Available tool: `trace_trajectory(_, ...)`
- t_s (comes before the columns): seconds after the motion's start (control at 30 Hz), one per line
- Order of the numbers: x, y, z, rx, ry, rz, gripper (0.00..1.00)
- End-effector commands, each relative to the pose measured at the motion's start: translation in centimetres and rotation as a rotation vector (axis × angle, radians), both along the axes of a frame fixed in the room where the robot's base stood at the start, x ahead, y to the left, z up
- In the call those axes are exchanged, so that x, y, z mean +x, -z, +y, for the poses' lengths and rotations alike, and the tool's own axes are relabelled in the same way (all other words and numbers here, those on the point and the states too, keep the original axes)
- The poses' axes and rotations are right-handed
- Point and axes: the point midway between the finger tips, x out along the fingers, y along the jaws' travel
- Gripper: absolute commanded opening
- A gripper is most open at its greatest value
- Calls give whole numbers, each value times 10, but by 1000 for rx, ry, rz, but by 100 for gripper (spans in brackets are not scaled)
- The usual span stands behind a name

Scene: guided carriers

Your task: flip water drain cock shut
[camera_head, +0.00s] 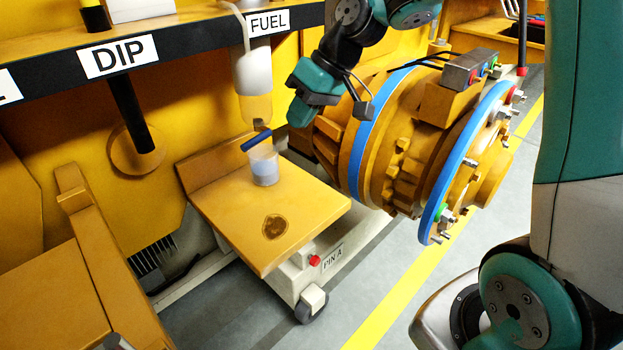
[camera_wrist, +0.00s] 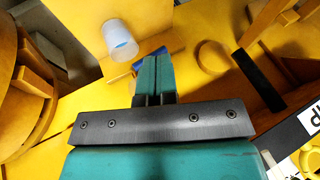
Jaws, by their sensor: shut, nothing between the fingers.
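A blue lever (camera_head: 256,139), which looks like the drain cock handle, sits under the amber bowl (camera_head: 256,107) of the filter by the FUEL label. It lies crosswise, slightly tilted, its right end higher. A clear cup (camera_head: 264,167) with pale bluish liquid stands just below it on the yellow platform. My gripper (camera_head: 299,113) is right of the bowl and a little above the lever. In the wrist view my teal fingers (camera_wrist: 155,62) are together and empty. Part of the blue lever (camera_wrist: 164,49) shows behind their tips, partly hidden; I cannot tell if they touch. The cup (camera_wrist: 121,41) is left of them.
A large yellow drum with blue rings (camera_head: 357,140) stands close on the right of my gripper. The black shelf edge with the DIP label (camera_head: 118,56) runs above left. The yellow platform (camera_head: 310,215) is clear in front, apart from a dark stain.

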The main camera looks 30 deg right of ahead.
Motion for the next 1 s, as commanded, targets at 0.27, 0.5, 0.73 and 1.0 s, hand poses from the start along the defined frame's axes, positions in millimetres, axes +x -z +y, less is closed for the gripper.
trace_trajectory(0.27, -46, -13, 32, -33, -60, 20, 0)
trace_trajectory(0.5, -88, -19, 53, -64, -108, 40, 0)
trace_trajectory(0.73, -132, -22, 67, -94, -156, 53, 0)
trace_trajectory(1.0, -176, -21, 75, -125, -199, 68, 0)
